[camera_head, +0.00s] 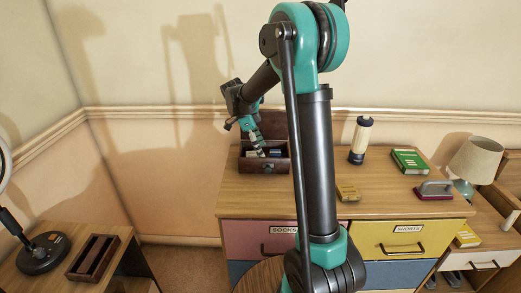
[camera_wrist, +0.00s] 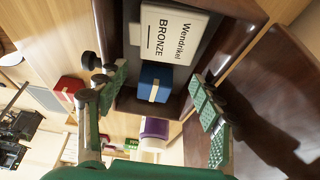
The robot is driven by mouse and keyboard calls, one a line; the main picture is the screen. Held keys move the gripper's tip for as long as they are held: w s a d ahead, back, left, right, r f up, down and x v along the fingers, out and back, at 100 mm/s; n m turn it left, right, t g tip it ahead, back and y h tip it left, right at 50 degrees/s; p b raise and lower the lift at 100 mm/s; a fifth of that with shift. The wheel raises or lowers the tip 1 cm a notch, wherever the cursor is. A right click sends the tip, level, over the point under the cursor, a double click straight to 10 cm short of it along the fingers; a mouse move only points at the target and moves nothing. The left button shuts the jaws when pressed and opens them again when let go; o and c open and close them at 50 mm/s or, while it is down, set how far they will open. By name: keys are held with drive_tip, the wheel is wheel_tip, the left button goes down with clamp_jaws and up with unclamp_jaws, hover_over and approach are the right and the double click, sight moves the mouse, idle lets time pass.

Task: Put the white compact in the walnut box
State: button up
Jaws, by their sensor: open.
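The walnut box (camera_head: 282,165) stands at the back left of the dresser, with its dark lid (camera_head: 278,124) raised behind it. Its rim also shows in the wrist view (camera_wrist: 245,12). A white compact (camera_wrist: 168,32), printed "Wendrikel BRONZE", lies inside the box. A blue ribboned block (camera_wrist: 155,82) is beside it in the box. My gripper (camera_head: 259,146) is over the box, fingers pointing down. In the wrist view my gripper (camera_wrist: 159,84) is open, its green finger pads apart on either side, nothing held between them.
A lamp (camera_head: 475,158) is at right. A dark tray (camera_head: 92,258) and desk lamp (camera_head: 40,254) are at left.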

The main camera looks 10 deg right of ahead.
sight(249, 155)
drive_tip(key=v, duration=1.2)
drive_tip(key=shift+d+r, duration=0.1)
idle(0.7)
